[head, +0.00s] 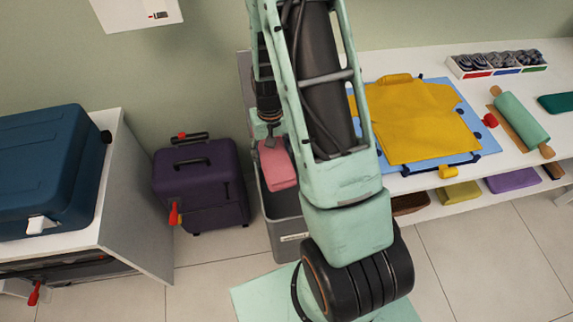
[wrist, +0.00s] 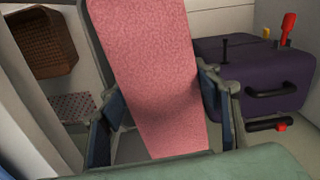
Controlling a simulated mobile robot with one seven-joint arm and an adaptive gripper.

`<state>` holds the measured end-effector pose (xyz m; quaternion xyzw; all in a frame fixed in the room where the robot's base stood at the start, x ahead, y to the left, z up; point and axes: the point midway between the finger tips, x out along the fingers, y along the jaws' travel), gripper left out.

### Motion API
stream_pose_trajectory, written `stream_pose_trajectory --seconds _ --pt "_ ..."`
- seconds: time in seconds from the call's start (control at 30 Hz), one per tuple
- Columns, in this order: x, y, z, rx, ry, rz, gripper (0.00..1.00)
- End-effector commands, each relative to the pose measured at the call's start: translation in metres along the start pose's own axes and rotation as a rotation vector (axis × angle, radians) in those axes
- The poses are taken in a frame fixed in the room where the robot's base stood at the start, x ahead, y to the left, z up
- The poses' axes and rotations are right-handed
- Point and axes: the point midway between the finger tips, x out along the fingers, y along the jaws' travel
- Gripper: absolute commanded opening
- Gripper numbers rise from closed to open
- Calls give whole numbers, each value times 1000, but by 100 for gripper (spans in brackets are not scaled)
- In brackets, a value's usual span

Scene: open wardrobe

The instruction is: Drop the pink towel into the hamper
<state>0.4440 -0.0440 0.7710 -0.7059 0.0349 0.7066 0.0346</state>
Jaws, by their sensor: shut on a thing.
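The pink towel (head: 278,166) hangs in my gripper (head: 270,140), over the open top of the grey hamper (head: 287,232) in the head view. In the wrist view the folded towel (wrist: 150,75) fills the space between the two fingers of my gripper (wrist: 160,115), one at each side of it. My gripper is shut on it. My arm covers part of the hamper's right side and opening. I cannot tell how far the towel's lower end is from the rim.
A purple suitcase (head: 200,185) stands just left of the hamper, with a white cabinet bearing a blue case (head: 50,165) farther left. At right, a white shelf unit (head: 400,62) holds a yellow garment (head: 410,120) and rolling pin (head: 522,120). A brown basket (wrist: 40,42) shows in the wrist view.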

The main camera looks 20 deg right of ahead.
Motion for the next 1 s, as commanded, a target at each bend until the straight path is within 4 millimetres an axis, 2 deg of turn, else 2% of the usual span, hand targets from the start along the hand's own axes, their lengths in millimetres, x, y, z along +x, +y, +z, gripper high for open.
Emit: stream_pose_trajectory --seconds 0.03,0.3,0.6,0.83,1.0 --pt "18 5 -5 12 3 0 44" --pt "55 29 -21 63 4 -1 44" --pt "75 47 -31 98 3 -2 44" --pt "82 49 -32 102 2 -3 44" --pt "101 49 -31 102 0 -2 44"
